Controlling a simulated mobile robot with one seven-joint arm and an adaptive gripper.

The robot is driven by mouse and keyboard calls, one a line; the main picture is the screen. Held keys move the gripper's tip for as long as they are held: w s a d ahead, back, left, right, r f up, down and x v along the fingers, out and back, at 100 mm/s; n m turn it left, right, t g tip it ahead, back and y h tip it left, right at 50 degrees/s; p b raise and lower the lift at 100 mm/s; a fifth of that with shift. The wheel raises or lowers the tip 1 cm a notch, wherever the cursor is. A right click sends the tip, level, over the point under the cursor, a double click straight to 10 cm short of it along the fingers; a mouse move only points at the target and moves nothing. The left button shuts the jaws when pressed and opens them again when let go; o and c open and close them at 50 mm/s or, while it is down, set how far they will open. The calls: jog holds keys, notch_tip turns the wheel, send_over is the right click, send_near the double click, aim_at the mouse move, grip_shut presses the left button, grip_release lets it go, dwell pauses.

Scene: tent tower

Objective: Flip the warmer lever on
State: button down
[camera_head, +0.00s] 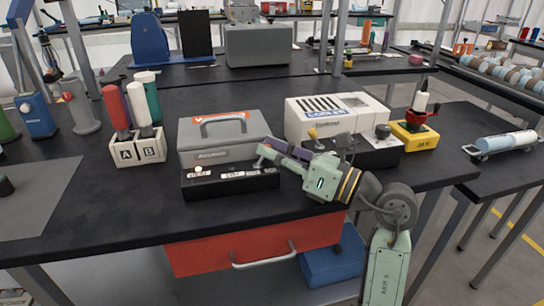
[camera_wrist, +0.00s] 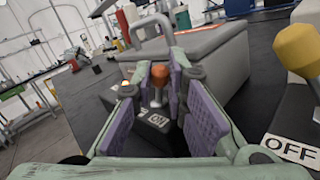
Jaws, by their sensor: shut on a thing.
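The warmer appears to be the grey box (camera_head: 215,145) with a top handle on the table, with a low black panel (camera_head: 230,182) in front. In the wrist view an orange-topped lever (camera_wrist: 160,76) stands between my fingers, by a white ON label (camera_wrist: 157,120) on a black surface. My gripper (camera_head: 264,156), green with purple pads, reaches from the right over the panel's right end. In the wrist view my gripper (camera_wrist: 159,80) is shut on the lever's knob. In the head view the gripper hides this lever.
A white cooler (camera_head: 335,115) with a yellow-knobbed lever (camera_head: 313,133) stands right of the warmer; that knob (camera_wrist: 300,50) is near an OFF label in the wrist view. A holder (camera_head: 138,149) with bottles stands left.

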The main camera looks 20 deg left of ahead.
jog(key=c, duration=1.9)
grip_release()
jog(key=shift+d, duration=0.1)
jog(key=v, duration=1.2)
